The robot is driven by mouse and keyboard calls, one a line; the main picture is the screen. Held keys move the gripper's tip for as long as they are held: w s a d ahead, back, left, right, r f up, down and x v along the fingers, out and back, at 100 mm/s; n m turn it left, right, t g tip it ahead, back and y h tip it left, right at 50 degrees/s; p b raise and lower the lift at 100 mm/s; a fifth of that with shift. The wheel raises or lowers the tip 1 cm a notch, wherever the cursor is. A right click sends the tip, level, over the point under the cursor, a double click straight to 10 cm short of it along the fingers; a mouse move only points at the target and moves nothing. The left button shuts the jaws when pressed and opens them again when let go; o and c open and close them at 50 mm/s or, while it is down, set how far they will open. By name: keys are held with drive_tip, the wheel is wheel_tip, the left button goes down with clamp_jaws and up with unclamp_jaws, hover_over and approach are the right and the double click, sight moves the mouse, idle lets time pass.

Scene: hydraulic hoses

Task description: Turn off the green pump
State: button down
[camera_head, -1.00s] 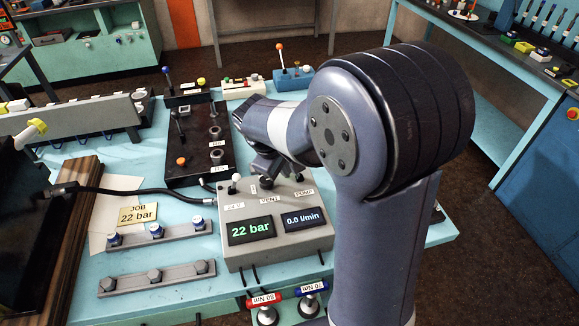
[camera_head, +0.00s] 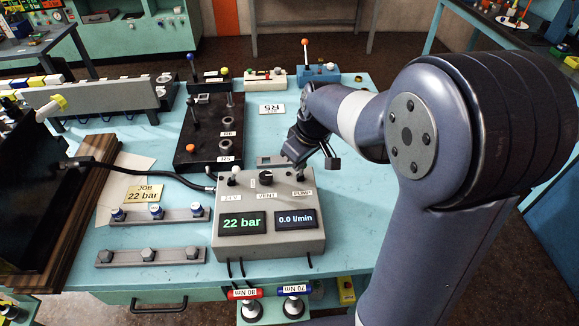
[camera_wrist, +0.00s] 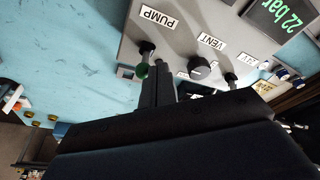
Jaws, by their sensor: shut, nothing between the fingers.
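The grey control box (camera_head: 268,245) stands on the bench, its displays reading "22 bar" and "0.0 l/min". The switch labelled PUMP is a small toggle (camera_wrist: 145,50) with a green tip, at the box's right back in the head view. A dark VENT knob (camera_wrist: 199,68) sits beside it. My gripper (camera_wrist: 159,66) is shut and empty, its fingertips close beside the green-tipped toggle; I cannot tell whether they touch. In the head view my gripper (camera_head: 292,162) is over the back right of the box, and the toggle is partly hidden.
A white-tipped 24 V toggle (camera_head: 234,174) stands at the box's left. A black hose (camera_head: 140,168) runs to the box from the left. A black block (camera_head: 208,148) with levers stands behind it. Bare blue bench lies to the right of the box.

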drive_tip(key=shift+d+f, duration=0.1)
drive_tip(key=shift+d, duration=0.35)
drive_tip(key=shift+r+p, duration=0.45)
drive_tip(key=shift+r, duration=0.45)
drive_tip(key=s+a+v, duration=0.1)
drive_tip(key=s+v, duration=0.1)
drive_tip(key=v, duration=0.9)
drive_tip(key=shift+r, duration=0.2)
